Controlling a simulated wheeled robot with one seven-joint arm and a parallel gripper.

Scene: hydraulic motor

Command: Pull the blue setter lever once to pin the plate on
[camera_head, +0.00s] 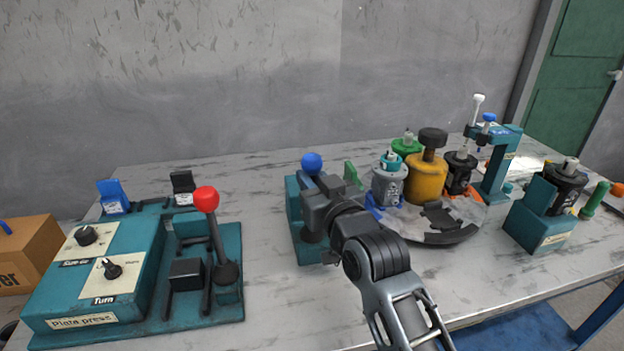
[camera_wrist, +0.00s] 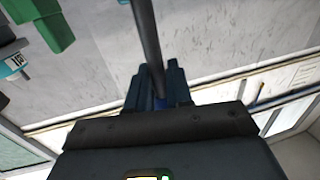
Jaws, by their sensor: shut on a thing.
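The blue setter lever shows as a round blue knob (camera_head: 312,163) above a teal fixture (camera_head: 293,205) left of the table's middle. My gripper (camera_head: 313,200) is at this fixture, just below the knob, and hides the lower lever and much of the fixture. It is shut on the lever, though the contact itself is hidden. In the wrist view, a grey rod (camera_wrist: 147,40) runs up from dark blue parts (camera_wrist: 158,88) in front of my gripper. The plate to be pinned cannot be made out at the fixture.
A round carousel (camera_head: 455,236) with several motor parts, including a yellow cylinder (camera_head: 426,178), stands close to the right of my arm. A plate press (camera_head: 105,275) with a red-knobbed lever (camera_head: 206,199) stands at left. A teal press (camera_head: 500,165) and a teal block (camera_head: 537,225) stand at right.

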